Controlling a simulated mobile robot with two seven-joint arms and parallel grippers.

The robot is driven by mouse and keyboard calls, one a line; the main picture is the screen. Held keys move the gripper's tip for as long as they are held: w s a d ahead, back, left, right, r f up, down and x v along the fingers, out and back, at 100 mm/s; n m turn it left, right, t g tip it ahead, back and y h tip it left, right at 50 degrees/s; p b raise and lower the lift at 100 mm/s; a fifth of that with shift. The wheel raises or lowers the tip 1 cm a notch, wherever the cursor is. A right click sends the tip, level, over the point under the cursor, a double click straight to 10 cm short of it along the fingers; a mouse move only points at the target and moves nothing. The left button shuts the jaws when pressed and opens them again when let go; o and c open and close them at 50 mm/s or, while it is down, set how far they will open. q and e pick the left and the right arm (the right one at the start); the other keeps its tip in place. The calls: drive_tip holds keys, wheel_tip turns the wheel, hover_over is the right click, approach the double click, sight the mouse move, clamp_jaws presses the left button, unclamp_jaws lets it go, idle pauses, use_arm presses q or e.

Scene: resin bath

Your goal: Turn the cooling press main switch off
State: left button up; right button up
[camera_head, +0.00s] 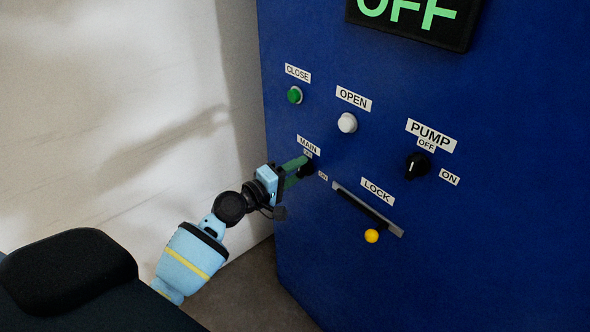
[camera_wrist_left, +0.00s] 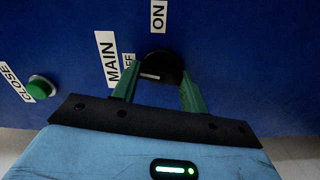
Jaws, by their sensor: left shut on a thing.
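The black main switch knob (camera_head: 308,168) is on the blue cooling press panel, under the MAIN label (camera_head: 308,146) and beside a small ON label (camera_head: 323,176). My left gripper (camera_head: 303,166) reaches it from the lower left. In the left wrist view, the round knob (camera_wrist_left: 163,67) sits between the green fingers of the left gripper (camera_wrist_left: 158,70), shut on it. A short pale mark shows on the knob. The OFF label (camera_wrist_left: 129,61) is partly hidden by a finger; the ON label (camera_wrist_left: 158,16) is clear. I cannot tell the switch's setting. My right gripper is not in view.
The panel also carries a green CLOSE button (camera_head: 294,95), a white OPEN button (camera_head: 347,123), a black PUMP knob (camera_head: 417,166) and a LOCK slot with a yellow ball handle (camera_head: 371,236). A display (camera_head: 415,18) reads OFF. A pale wall stands left.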

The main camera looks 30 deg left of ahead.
use_arm(q)
drive_tip(key=shift+n, duration=1)
drive_tip(key=o, duration=1)
drive_tip(key=v, duration=0.7)
drive_tip(key=shift+s+a, duration=0.15)
drive_tip(key=shift+s, duration=0.25)
drive_tip(key=shift+f, duration=0.1)
